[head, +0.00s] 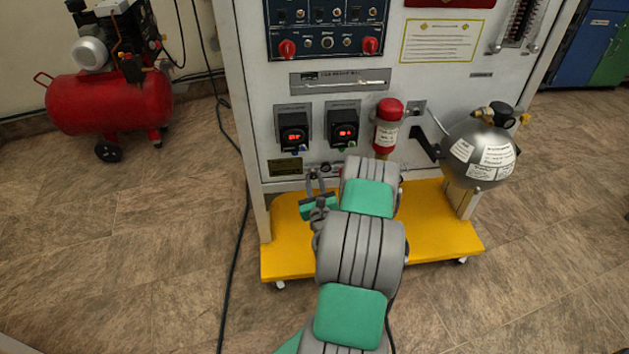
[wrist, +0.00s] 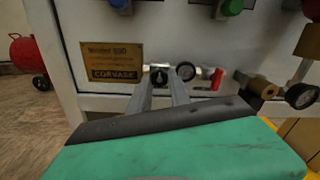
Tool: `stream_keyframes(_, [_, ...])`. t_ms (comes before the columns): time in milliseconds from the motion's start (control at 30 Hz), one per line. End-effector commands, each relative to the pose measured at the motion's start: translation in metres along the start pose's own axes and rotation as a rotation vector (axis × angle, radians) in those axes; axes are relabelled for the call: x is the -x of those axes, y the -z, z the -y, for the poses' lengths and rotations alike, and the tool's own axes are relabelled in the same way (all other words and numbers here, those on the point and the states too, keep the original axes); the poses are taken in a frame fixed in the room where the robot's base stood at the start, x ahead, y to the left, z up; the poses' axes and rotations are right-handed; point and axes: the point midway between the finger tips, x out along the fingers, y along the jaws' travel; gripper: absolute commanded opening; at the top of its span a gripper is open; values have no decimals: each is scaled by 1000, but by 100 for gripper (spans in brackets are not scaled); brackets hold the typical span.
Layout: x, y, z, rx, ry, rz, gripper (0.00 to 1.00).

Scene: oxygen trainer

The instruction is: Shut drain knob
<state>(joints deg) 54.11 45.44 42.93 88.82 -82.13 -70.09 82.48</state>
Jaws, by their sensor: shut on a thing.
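The drain knob (wrist: 158,72) is a small black knob with a light mark, low on the white panel, right of the brass-coloured plate. It sits between the tips of my gripper (wrist: 160,82), which is shut on it. In the head view my gripper (head: 315,180) reaches the lower front of the panel. The knob cannot be made out there, hidden around the fingers and arm.
A small round gauge (wrist: 184,72) sits just right of the knob, with a red lever (wrist: 216,80) beyond it. A brass fitting with a dial (wrist: 300,95) juts out farther right. The yellow base (head: 430,235) extends below the panel. A red compressor (head: 110,105) stands left.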

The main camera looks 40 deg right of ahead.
Motion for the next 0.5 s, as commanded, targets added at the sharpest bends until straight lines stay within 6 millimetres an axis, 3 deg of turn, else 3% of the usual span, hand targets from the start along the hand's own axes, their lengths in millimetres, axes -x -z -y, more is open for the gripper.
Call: stream_keyframes(500, [-2, -2, 0, -30, 0, 5, 0])
